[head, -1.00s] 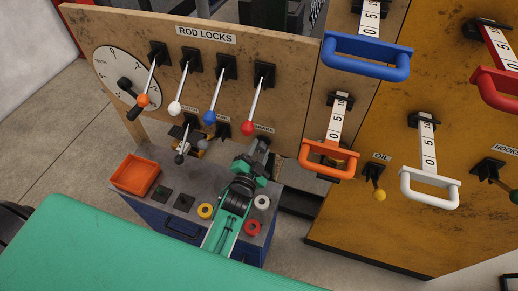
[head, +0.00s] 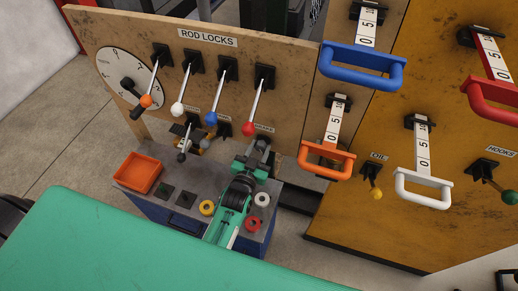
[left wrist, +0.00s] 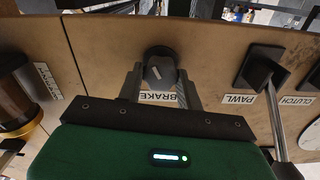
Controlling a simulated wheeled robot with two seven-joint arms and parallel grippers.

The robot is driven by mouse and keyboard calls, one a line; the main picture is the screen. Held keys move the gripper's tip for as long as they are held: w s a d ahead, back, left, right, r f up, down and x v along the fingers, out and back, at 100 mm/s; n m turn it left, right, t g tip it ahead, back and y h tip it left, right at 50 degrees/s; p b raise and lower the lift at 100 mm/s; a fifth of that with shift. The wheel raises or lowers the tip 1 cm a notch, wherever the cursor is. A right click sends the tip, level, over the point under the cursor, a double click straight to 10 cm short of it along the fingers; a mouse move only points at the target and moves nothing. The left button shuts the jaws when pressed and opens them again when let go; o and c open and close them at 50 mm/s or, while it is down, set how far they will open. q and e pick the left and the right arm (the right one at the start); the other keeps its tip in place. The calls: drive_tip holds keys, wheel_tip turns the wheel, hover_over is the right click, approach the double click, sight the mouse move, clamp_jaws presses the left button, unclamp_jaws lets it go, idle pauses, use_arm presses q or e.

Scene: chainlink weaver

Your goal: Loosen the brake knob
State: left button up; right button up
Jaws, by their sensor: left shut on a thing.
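The brake knob (left wrist: 160,70) is a dark round knob with a small white mark, on the wooden panel above the upside-down BRAKE label (left wrist: 160,98) in the left wrist view. My left gripper (left wrist: 159,80) has one finger on each side of the knob and is shut on it. In the head view my left gripper (head: 258,150) reaches up to the panel below the red-tipped lever, and it hides the knob there. The BRAKE label (head: 264,128) partly shows just above it.
Rod-lock levers, including a red-tipped one (head: 249,128), hang close above the gripper. Left of it are the pawl and clutch controls. Below stands a grey-topped cabinet with an orange tray (head: 137,172) and several rings. An orange handle (head: 326,166) juts out at right.

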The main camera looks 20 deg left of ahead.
use_arm(q)
drive_tip(key=shift+f, duration=0.15)
drive_tip(key=o, duration=1)
drive_tip(key=s+b, duration=0.1)
drive_tip(key=s, duration=0.8)
drive_tip(key=s+b, duration=0.1)
drive_tip(key=s, duration=0.4)
drive_tip(key=shift+a+b, duration=0.25)
drive_tip(key=shift+b, duration=0.1)
drive_tip(key=shift+w, duration=0.1)
